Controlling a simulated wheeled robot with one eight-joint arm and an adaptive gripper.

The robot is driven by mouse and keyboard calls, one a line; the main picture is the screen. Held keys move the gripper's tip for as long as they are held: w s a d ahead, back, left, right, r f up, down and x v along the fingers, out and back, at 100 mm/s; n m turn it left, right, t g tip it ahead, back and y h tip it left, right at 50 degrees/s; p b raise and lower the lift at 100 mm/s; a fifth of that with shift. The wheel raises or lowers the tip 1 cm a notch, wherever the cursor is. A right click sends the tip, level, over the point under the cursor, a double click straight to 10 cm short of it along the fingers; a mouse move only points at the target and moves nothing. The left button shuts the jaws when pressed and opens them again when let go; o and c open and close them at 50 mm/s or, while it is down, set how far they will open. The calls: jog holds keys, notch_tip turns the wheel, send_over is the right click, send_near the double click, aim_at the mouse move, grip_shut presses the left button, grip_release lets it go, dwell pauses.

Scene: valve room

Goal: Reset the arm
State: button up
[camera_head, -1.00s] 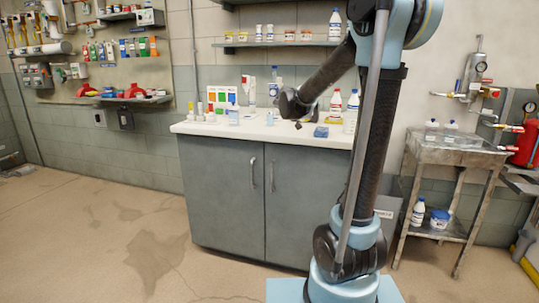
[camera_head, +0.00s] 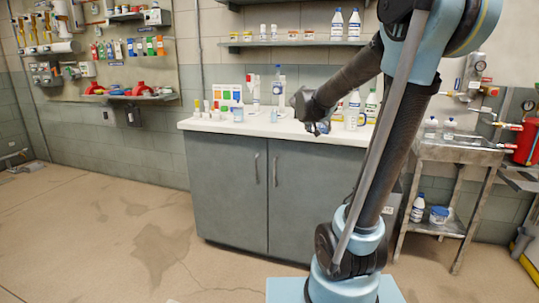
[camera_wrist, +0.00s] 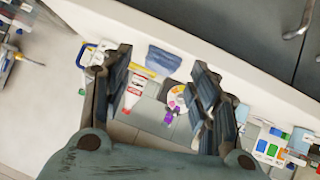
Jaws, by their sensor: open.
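My gripper (camera_head: 318,120) is in front of and over the front edge of the white counter (camera_head: 262,129), right of its middle. In the wrist view my gripper (camera_wrist: 158,88) has two dark, ribbed fingers spread apart. Nothing is held between them. Through the gap, beyond the fingertips, I see a blue cloth-like piece (camera_wrist: 164,57), a red-and-white labelled item (camera_wrist: 131,95) and a round multicoloured disc (camera_wrist: 178,97). My arm reaches across the right half of the head view and hides part of the counter and wall.
Grey cabinet doors (camera_head: 228,190) stand below the counter. Several bottles and a colour chart (camera_head: 226,97) are on it. A wall shelf (camera_head: 280,43) holds jars and bottles. A metal stand (camera_head: 455,151) with bottles is at right. The floor at left is clear.

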jog(key=s+f+n+g+y, duration=0.1)
jog(key=s+f+g, duration=0.1)
jog(key=s+f, duration=0.5)
jog(key=s+a+f+n+g+y, duration=0.1)
jog(key=s+f, duration=0.5)
jog(key=s, duration=1.2)
jog(key=s+f+g+y, duration=0.3)
jog(key=s+f, duration=0.4)
jog(key=s, duration=0.5)
jog(key=shift+s+a+f+n+g, duration=0.15)
jog(key=shift+a+f+n+g, duration=0.2)
jog(key=shift+g, duration=0.55)
